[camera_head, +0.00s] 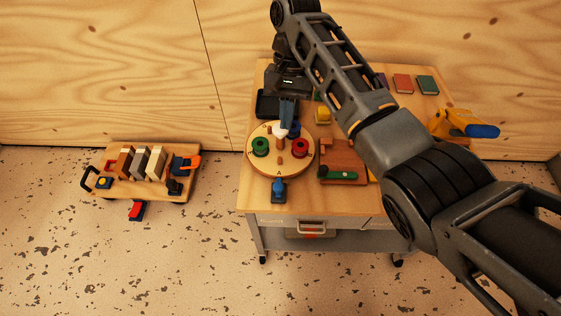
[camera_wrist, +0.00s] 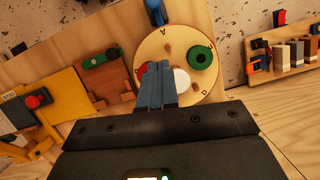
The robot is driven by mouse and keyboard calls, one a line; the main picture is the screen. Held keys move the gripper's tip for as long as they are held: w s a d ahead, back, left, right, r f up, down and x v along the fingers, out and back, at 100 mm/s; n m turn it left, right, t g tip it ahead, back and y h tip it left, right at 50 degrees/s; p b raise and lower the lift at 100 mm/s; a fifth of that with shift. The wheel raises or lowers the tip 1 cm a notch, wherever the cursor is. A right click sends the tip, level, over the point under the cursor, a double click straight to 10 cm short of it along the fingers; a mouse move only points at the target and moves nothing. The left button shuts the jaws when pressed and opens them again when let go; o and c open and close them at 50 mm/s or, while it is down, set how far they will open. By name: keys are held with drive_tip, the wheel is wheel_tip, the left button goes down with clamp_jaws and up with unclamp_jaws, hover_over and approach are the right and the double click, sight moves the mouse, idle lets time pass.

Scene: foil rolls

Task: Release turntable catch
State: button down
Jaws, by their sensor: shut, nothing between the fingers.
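The turntable (camera_head: 281,168) is a round wooden disc with letters near its rim, on the table. It carries a green roll (camera_head: 260,146), a red roll (camera_head: 299,146) and a white roll (camera_head: 279,132). A blue catch-like piece (camera_head: 279,188) on a dark base sits at its front edge; it also shows at the top of the wrist view (camera_wrist: 155,12). My gripper (camera_head: 286,122) is shut and empty, over the far part of the disc beside the white roll, apart from the blue piece. In the wrist view my fingers (camera_wrist: 154,62) partly hide the red roll (camera_wrist: 142,73). Contact cannot be told.
A wooden block with a green bar (camera_head: 343,175) stands right of the turntable. A yellow holder with a blue part (camera_head: 470,128) is at the table's right edge. Books (camera_head: 428,85) lie at the back right. A low cart (camera_head: 140,190) with several blocks stands on the floor left.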

drive_tip(key=b, duration=0.3)
approach(280, 180)
drive_tip(key=f, duration=0.1)
drive_tip(key=w+f, duration=0.1)
drive_tip(key=f, duration=0.1)
drive_tip(key=shift+d, duration=0.2)
drive_tip(key=s, duration=0.1)
drive_tip(key=s+p, duration=0.1)
drive_tip(key=s, duration=0.1)
drive_tip(key=shift+a+f, duration=0.2)
drive_tip(key=shift+a, duration=0.05)
drive_tip(key=shift+s+a+f+p, duration=0.15)
drive_tip(key=shift+s+p, duration=0.15)
drive_tip(key=shift+s, duration=0.2)
